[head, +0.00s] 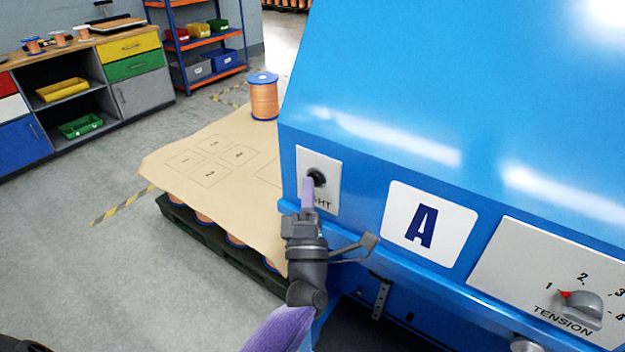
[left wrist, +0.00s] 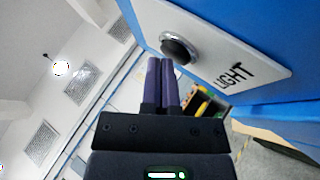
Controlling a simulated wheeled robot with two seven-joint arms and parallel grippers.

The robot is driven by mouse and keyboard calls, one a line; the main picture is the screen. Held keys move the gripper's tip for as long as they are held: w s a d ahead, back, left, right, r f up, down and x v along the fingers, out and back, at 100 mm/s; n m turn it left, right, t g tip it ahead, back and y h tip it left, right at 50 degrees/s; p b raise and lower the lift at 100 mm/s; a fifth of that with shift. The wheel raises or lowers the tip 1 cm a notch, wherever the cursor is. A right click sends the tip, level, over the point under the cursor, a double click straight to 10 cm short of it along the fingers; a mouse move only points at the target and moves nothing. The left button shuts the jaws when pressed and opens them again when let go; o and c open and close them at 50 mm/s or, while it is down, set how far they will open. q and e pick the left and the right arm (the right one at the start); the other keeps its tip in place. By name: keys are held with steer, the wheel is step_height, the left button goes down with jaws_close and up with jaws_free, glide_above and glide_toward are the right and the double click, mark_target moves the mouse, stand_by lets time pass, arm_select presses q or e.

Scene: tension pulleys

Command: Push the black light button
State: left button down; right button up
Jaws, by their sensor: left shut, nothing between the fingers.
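The black light button (head: 317,176) sits in a white plate (head: 331,170) lettered LIGHT on the blue machine's front. My left gripper (head: 309,182) is shut and empty, with its purple fingertips at the button and covering part of it and of the lettering. In the left wrist view the button (left wrist: 178,47) shows its silver ring, and the fingertips of my left gripper (left wrist: 160,62) are right by its lower left edge. I cannot tell whether they touch it. My right gripper is not in view.
The blue machine (head: 420,95) fills the right side, with an "A" sign (head: 428,226) and a tension knob (head: 581,309) right of the button. A cardboard-topped pallet (head: 215,165) with a copper spool (head: 263,98) stands left of it. Open floor (head: 70,255) lies farther left.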

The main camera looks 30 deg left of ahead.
arm_select(q)
steer(key=shift+w, duration=0.3)
steer(key=shift+s, duration=0.45)
steer(key=s+p, duration=0.3)
steer(key=s, duration=0.3)
steer(key=shift+a, duration=0.25)
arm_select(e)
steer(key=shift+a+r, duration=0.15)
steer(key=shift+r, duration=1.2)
